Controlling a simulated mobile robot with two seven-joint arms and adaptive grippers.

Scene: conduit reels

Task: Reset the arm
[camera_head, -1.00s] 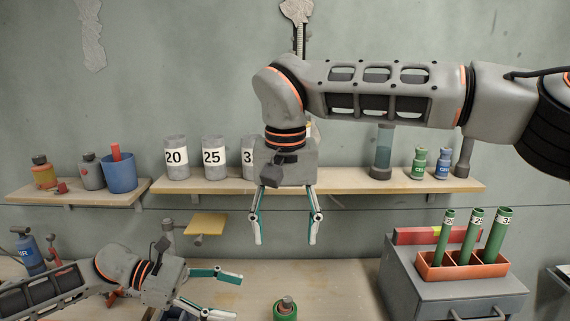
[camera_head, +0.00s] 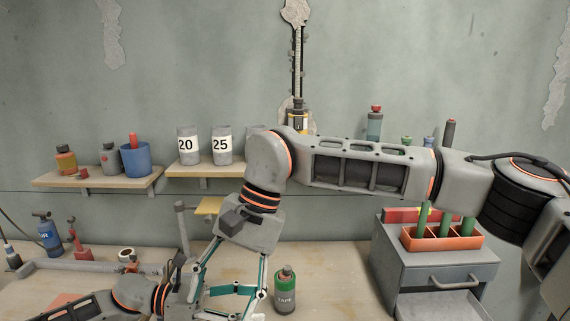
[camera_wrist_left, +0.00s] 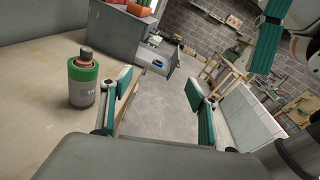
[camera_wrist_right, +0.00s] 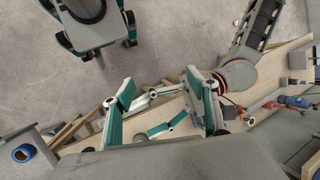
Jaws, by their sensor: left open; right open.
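My right gripper (camera_head: 222,298) is open and empty, pointing down and slightly left over the bench, left of the green-topped TAPE bottle (camera_head: 285,295). My left gripper (camera_head: 240,304) is open and low at the front of the bench; the two grippers overlap in the head view, and I cannot tell their exact gap. In the left wrist view, the left fingers (camera_wrist_left: 158,92) are empty, with the bottle (camera_wrist_left: 83,82) standing upright to their left. In the right wrist view, the right fingers (camera_wrist_right: 160,92) are open, with the left arm and its fingers beyond them.
A grey drawer cabinet (camera_head: 405,262) stands at right, with an orange holder (camera_head: 470,241) of green tubes on top, partly hidden by my right arm. Wall shelves (camera_head: 97,181) hold a blue cup (camera_head: 136,160) and grey cans (camera_head: 188,146). A red bottle (camera_head: 80,246) stands at left.

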